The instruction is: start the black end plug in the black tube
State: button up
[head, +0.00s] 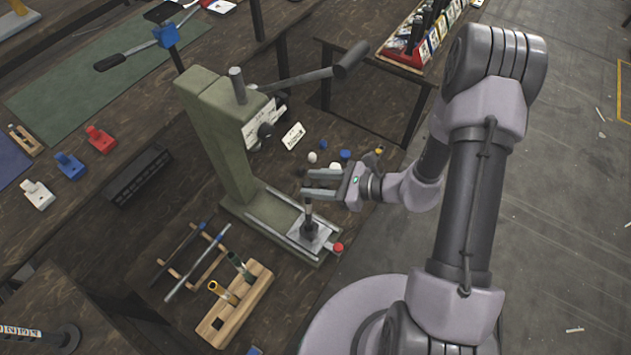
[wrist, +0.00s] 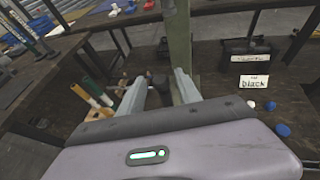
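A dark tube (head: 309,217) stands upright in a fixture on the press base, below the ram side of an olive-green press (head: 222,135). My gripper (head: 305,183) is just above the tube's top, its fingers pointing left, level and apart, with nothing clearly held between them. In the wrist view the fingers also stand apart (wrist: 163,75). A short dark cylinder (wrist: 159,82) shows in the gap beyond them; I cannot tell whether it is the tube's top or another part. I cannot make out the black end plug in either view.
A wooden rack (head: 236,305) with a yellow and a dark green tube stands at the front left. Loose white plugs (head: 312,157) and blue plugs (head: 345,155) lie behind my gripper. A card (wrist: 254,82) reads "black". The press lever (head: 350,60) reaches out to the right, above.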

jog(key=shift+o, duration=0.2)
jog(key=p+v, duration=0.4)
jog(key=v, duration=1.3)
jog(key=shift+d, duration=0.15)
jog(key=shift+s+r, duration=0.1)
jog(key=s+a+r+n+h+b, duration=0.3)
jog(key=s+a+r+n+h, duration=0.1)
jog(key=r+n, duration=0.5)
jog(key=s+a+r+n+h+b, duration=0.3)
jog(key=s+r+n+h, duration=0.3)
jog(key=r+n, duration=0.3)
jog(key=shift+a+r+t, duration=0.3)
jog(key=shift+a+r, duration=0.05)
jog(key=shift+a, duration=0.35)
